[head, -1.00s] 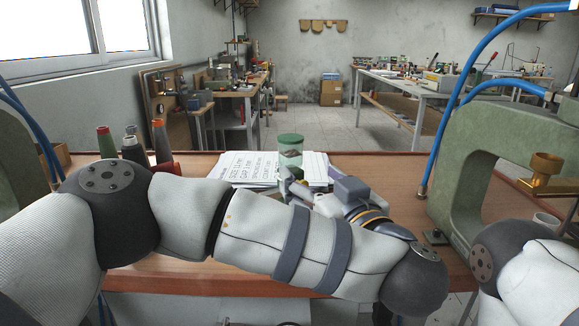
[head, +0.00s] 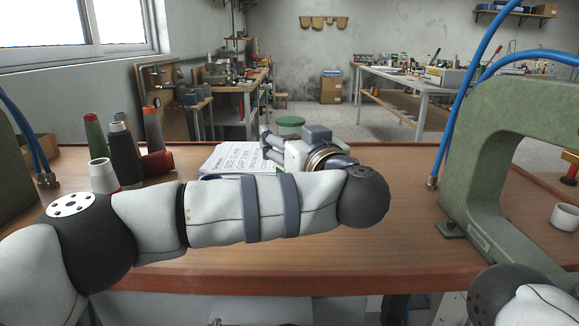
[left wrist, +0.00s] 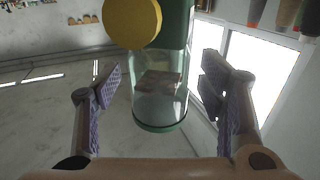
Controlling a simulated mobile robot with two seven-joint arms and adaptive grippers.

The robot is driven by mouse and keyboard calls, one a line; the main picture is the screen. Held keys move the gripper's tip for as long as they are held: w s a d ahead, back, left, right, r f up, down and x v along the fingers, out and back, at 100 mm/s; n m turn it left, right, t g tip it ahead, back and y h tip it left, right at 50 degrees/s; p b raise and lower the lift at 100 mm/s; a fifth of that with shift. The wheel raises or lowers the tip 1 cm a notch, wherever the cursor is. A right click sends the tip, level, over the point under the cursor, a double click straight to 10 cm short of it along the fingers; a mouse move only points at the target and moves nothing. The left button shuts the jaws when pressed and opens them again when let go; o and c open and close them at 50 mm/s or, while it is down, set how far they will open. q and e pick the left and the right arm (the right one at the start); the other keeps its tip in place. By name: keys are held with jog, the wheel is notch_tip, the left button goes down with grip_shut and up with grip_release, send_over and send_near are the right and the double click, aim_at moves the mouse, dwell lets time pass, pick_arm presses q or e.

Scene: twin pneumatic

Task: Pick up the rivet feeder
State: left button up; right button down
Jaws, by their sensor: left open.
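The rivet feeder appears to be the clear jar with a green lid (head: 291,122), standing toward the back of the bench. My left gripper (head: 272,146) and wrist hide most of it in the head view. In the left wrist view the picture is turned over: the clear body (left wrist: 160,95) has its green rim low, brownish contents inside, and a green part with a round yellow disc at the top. My left gripper (left wrist: 160,84) is open, with one purple-padded finger on each side of the jar. A narrow gap shows on both sides. My right gripper is out of view.
Printed sheets (head: 228,158) lie beside the jar. A green press frame (head: 490,150) with blue hoses and a white cup (head: 564,216) are at the right. The bench (head: 400,200) is clear between my left wrist and the press.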

pick_arm(q)
grip_shut()
